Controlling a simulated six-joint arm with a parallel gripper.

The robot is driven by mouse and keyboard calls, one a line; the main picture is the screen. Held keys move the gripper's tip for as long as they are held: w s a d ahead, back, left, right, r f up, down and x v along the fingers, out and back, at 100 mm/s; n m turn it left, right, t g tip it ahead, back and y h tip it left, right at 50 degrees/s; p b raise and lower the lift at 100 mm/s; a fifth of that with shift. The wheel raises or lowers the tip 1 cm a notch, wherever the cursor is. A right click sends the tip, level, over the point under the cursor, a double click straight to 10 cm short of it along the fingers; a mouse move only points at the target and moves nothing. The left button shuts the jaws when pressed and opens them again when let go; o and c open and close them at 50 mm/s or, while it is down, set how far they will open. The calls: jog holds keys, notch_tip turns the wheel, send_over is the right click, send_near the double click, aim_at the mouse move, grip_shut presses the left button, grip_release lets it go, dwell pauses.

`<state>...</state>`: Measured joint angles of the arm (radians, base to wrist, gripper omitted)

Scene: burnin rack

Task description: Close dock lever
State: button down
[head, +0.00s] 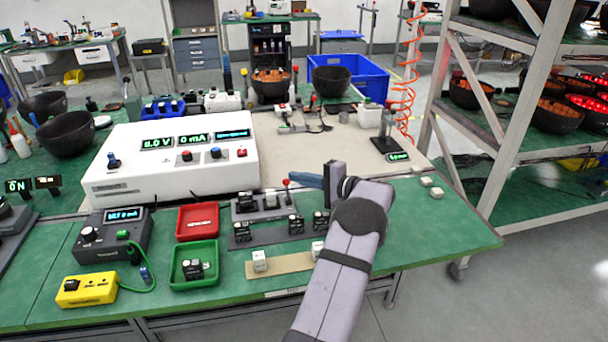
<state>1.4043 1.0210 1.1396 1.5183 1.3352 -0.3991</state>
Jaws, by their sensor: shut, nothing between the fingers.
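The dock (245,215) is a small grey fixture on the green bench top, with dark modules on it. Its lever (288,192) stands roughly upright at the dock's right end and has a red knob. My gripper (295,177) reaches in from the right, its blue fingers pointing left. It is shut and empty. The fingertips are close to the red knob, slightly above and right of it in the picture; I cannot tell whether they touch. My own arm crosses the bench at the right and hides part of its front area.
A red tray (181,237) and a green tray (214,279) stand left of the dock. A white power supply (125,165) is behind them. Dark modules (296,224) sit in front of the dock. A beige mat (345,150) lies behind. The bench's right end is mostly clear.

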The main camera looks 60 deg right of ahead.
jog(key=shift+s+a+r, duration=0.1)
jog(key=shift+s+a, duration=0.05)
jog(key=shift+a, duration=0.25)
jog(key=shift+s+a+r, duration=0.1)
jog(key=shift+s+a, duration=0.05)
jog(key=shift+a, duration=0.25)
jog(key=shift+f, duration=0.2)
